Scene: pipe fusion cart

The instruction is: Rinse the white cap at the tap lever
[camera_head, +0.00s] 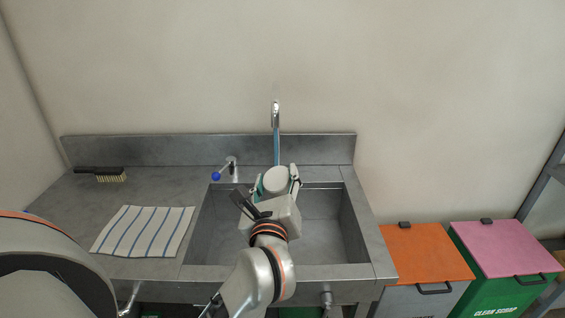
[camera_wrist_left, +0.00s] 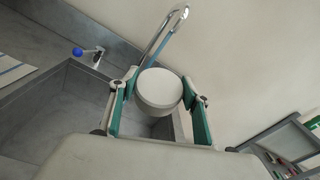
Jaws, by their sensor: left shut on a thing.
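The white cap (camera_wrist_left: 159,89) is a round, pale disc held between the two fingers of my left gripper (camera_wrist_left: 160,105). In the head view the left gripper (camera_head: 277,184) holds the cap (camera_head: 276,180) over the back part of the sink, just in front of the tap. The tap (camera_head: 275,115) has a curved metal spout, with a blue stream running down from it behind the cap. I cannot tell whether the stream touches the cap. The tap lever (camera_head: 217,176) has a blue knob and stands left of the gripper, apart from it. My right gripper is not in view.
The grey metal sink (camera_head: 354,225) lies below the arm. On the counter to the left are a striped cloth (camera_head: 145,230) and a brush (camera_head: 101,173). An orange-lidded bin (camera_head: 425,252) and a pink-lidded bin (camera_head: 506,247) stand at the right.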

